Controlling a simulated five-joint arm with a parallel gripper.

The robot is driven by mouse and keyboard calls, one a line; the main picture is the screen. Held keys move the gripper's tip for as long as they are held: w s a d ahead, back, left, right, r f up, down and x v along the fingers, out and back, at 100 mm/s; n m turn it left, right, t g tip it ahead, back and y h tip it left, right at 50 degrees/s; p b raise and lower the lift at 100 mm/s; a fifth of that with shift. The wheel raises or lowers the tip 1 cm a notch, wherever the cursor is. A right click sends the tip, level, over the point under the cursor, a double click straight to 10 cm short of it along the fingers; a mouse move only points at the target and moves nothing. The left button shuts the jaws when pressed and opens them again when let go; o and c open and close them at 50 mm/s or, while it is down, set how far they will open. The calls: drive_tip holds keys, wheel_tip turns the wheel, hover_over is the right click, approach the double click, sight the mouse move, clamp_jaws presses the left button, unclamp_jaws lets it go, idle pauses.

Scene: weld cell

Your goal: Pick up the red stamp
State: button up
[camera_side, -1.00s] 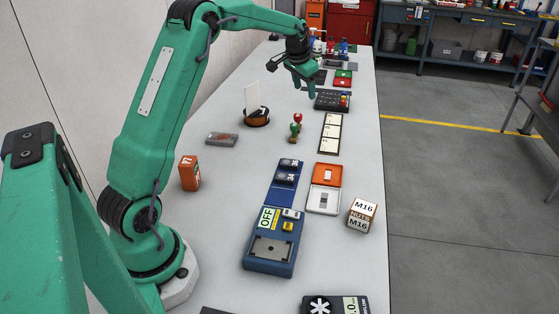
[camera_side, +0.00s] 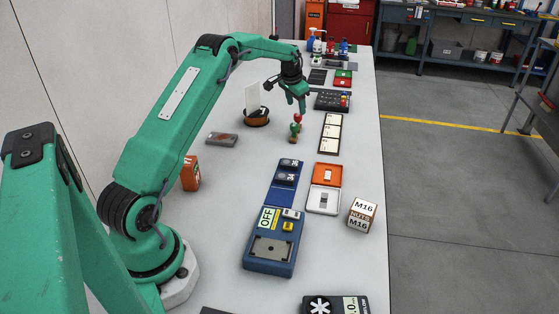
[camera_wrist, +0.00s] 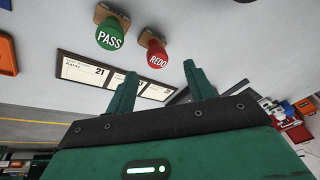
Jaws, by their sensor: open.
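The red stamp (camera_wrist: 157,54), marked REDO, stands on the table beside the green stamp (camera_wrist: 111,34), marked PASS. Each has a round coloured knob on a brown base. In the side view the red knob (camera_side: 298,118) shows just behind the green one (camera_side: 295,128). My gripper (camera_side: 301,107) is above and just beyond the red stamp, fingers pointing down. In the wrist view my gripper (camera_wrist: 156,75) has its two green fingers spread with nothing between them. The red stamp lies ahead of the gap between the fingertips, and I see no contact. Its base is partly hidden in the side view.
A framed card strip (camera_side: 330,133) lies right of the stamps, with a dark tray (camera_side: 325,102) behind it. The table (camera_side: 225,175) is bare between the stamps and the grey-red box (camera_side: 222,139).

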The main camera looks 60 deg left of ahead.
sight(298, 115)
drive_tip(key=shift+w+a+f, duration=0.1)
drive_tip(key=shift+f, duration=0.3)
drive_tip(key=shift+d+x, duration=0.2)
drive_tip(key=shift+x, duration=2.4)
drive_tip(key=c, duration=1)
drive_tip(key=shift+r, duration=0.1)
drive_tip(key=shift+r, duration=0.5)
wheel_tip(298, 115, up, 3)
drive_tip(key=shift+h, duration=0.3)
drive_tip(key=d+r, duration=0.2)
drive_tip(key=d, duration=0.2)
drive_tip(key=d+r, duration=0.2)
drive_tip(key=d, duration=0.1)
drive_tip(key=d+r, duration=0.2)
drive_tip(key=d, duration=0.2)
drive_tip(key=shift+s+d+r, duration=0.2)
drive_tip(key=shift+d+r, duration=0.15)
drive_tip(key=shift+r, duration=0.05)
